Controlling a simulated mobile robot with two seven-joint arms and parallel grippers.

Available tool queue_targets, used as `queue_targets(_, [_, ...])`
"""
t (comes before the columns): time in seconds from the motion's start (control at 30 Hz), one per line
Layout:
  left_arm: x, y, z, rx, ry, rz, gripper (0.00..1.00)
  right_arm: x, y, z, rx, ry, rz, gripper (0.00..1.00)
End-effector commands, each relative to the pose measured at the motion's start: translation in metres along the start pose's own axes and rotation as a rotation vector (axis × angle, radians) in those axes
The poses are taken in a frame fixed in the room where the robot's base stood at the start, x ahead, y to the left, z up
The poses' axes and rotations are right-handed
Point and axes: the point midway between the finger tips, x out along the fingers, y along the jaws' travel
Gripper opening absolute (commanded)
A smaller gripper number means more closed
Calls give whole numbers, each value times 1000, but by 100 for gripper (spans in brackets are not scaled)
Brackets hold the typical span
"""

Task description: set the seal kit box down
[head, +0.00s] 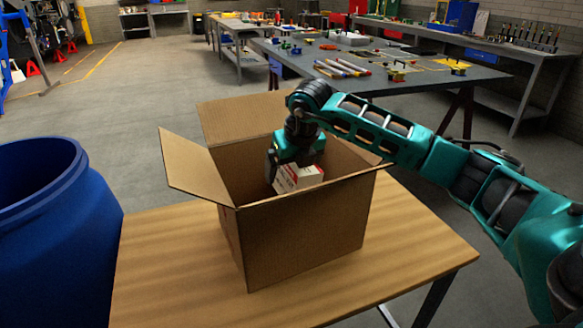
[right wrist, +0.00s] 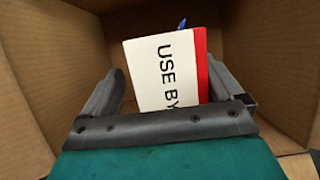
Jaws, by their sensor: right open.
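The seal kit box (head: 299,177) is a small white and red box inside the open cardboard box (head: 300,240). In the right wrist view the seal kit box (right wrist: 165,70) shows a white face with "USE BY" lettering and a red edge. My right gripper (head: 285,170) reaches down into the cardboard box. Its two dark fingers stand apart on either side of the seal kit box, with a gap visible at the left finger. The underside of the seal kit box is hidden, so I cannot tell what it rests on. My left gripper is not in view.
The cardboard box stands on a wooden table (head: 165,265) with its flaps open. A blue barrel (head: 60,240) stands at the left. A grey workbench (head: 400,75) with tools lies behind. Something blue (right wrist: 182,24) shows behind the seal kit box.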

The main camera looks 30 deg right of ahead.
Motion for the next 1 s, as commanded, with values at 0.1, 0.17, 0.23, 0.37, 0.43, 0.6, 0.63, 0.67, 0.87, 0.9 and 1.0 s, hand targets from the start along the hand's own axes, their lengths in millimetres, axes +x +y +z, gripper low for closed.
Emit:
queue_targets(0.1, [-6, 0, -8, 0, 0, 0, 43, -12, 0, 5, 0, -2, 1, 94])
queue_targets(0.17, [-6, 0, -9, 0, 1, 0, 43, -18, 0, 6, -1, -4, 1, 94])
queue_targets(0.23, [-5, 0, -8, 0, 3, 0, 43, -32, 0, 5, -2, -5, 1, 94])
queue_targets(0.37, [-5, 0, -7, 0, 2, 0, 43, -63, 0, 6, -2, -7, 1, 94])
queue_targets(0.43, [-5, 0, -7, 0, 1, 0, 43, -79, 0, 6, -2, -5, 1, 94])
queue_targets(0.6, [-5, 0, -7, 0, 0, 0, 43, -110, 0, 5, -1, -5, 0, 94])
queue_targets(0.63, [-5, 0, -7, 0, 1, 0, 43, -114, 0, 5, -1, -4, 1, 94])
queue_targets(0.67, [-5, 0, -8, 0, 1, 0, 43, -118, 0, 5, -1, -3, 1, 94])
queue_targets(0.87, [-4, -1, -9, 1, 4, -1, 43, -130, 0, 4, -1, -1, 0, 94])
queue_targets(0.9, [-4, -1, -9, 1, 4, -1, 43, -131, 0, 4, -1, 0, 0, 94])
queue_targets(1.0, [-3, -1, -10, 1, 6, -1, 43, -131, 0, 4, -1, 0, 0, 94])
